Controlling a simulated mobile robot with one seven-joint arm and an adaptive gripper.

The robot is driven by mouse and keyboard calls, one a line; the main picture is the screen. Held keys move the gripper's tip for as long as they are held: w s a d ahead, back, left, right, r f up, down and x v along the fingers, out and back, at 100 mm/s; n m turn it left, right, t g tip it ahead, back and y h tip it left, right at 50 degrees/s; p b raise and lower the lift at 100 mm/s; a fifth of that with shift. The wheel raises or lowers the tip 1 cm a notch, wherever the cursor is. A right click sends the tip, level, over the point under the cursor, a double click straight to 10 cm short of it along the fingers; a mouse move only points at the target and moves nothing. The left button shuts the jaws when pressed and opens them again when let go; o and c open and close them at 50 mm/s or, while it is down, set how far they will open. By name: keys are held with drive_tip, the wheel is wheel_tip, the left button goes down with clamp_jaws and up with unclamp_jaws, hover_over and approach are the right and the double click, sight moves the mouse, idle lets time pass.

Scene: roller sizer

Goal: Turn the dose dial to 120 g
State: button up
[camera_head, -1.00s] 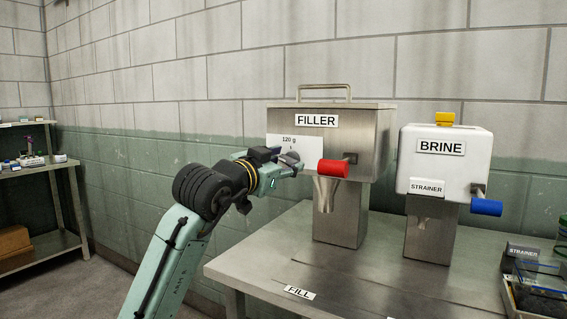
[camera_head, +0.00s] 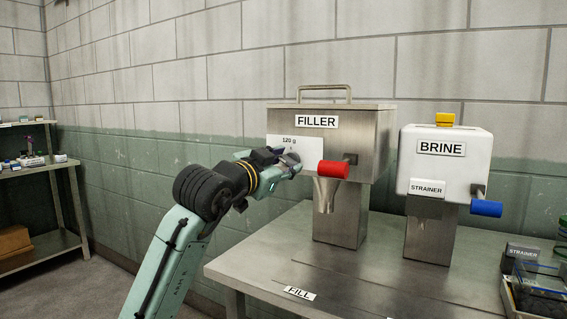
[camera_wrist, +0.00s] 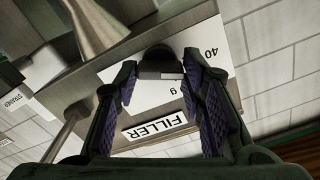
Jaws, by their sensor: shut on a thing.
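The filler (camera_head: 373,119) is a steel box with a lid handle and a FILLER label. In the wrist view the plate (camera_wrist: 145,94) shows turned over, with a 40 and a g readable and other marks hidden. The dark dose dial (camera_wrist: 160,64) sits between my fingers. My gripper (camera_head: 291,160) is shut on it, close against the plate.
A red-handled lever (camera_head: 333,169) projects just right of my gripper, above the filler's spout (camera_head: 326,194). The white BRINE unit (camera_head: 444,164) with a blue handle (camera_head: 486,208) stands to the right. The steel table (camera_head: 262,258) is clear in front.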

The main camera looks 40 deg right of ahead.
drive_tip(key=m, duration=0.5)
drive_tip(key=shift+p, duration=0.35)
drive_tip(key=m, duration=0.5)
drive_tip(key=shift+m, duration=0.3)
drive_tip(key=o, duration=1.1)
drive_tip(key=shift+o, duration=0.2)
drive_tip(key=v, duration=1.2)
drive_tip(key=shift+f, duration=0.1)
